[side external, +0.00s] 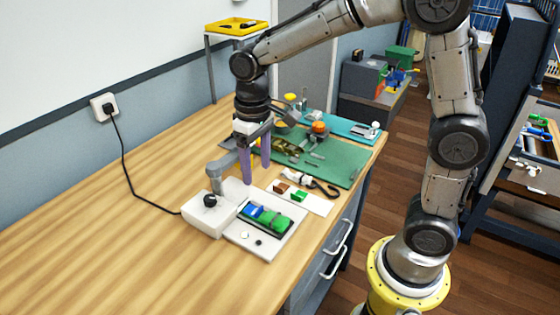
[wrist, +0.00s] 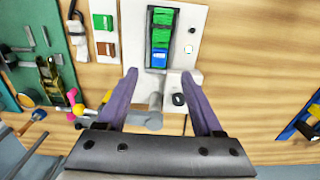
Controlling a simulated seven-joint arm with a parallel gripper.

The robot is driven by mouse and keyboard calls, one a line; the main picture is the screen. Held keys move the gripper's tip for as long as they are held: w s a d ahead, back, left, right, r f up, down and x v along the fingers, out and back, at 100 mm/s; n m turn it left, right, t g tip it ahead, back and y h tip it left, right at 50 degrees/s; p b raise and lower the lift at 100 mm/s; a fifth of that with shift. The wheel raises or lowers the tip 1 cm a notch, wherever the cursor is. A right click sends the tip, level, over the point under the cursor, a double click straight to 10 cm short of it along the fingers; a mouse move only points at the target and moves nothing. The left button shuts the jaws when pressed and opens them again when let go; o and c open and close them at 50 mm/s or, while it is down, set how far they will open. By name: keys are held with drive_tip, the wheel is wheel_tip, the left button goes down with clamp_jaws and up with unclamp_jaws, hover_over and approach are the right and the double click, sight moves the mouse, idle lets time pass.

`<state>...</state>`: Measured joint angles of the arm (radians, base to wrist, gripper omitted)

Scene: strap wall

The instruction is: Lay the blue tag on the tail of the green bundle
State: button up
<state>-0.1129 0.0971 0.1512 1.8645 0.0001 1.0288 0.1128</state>
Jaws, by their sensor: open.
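A dark-framed strip on a white plate (side external: 262,243) holds green and blue pieces. The green pieces (side external: 280,223) sit at one end and a blue piece (side external: 252,210) at the other, nearer the white box. In the wrist view, the green pieces (wrist: 160,37) lie above the blue piece (wrist: 159,57). I cannot tell which piece is the tag or where the bundle's tail is. My gripper (side external: 256,174) has two purple fingers, open and empty, above the table behind the plate.
A white box (side external: 207,218) with a black knob and grey arm stands close beside my fingers. A white card (side external: 315,203) carries green and brown pieces. A green mat (side external: 340,160) with tools lies behind. The wooden table is clear at left.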

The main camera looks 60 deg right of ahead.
drive_tip(key=s+d+r+t, duration=0.2)
drive_tip(key=s+r, duration=0.1)
drive_tip(key=s, duration=0.6)
drive_tip(key=s+d+r+t, duration=0.2)
drive_tip(key=s+r+t, duration=0.1)
drive_tip(key=s, duration=0.6)
drive_tip(key=shift+s+t, duration=0.3)
drive_tip(key=shift+s, duration=0.1)
drive_tip(key=shift+r, duration=0.1)
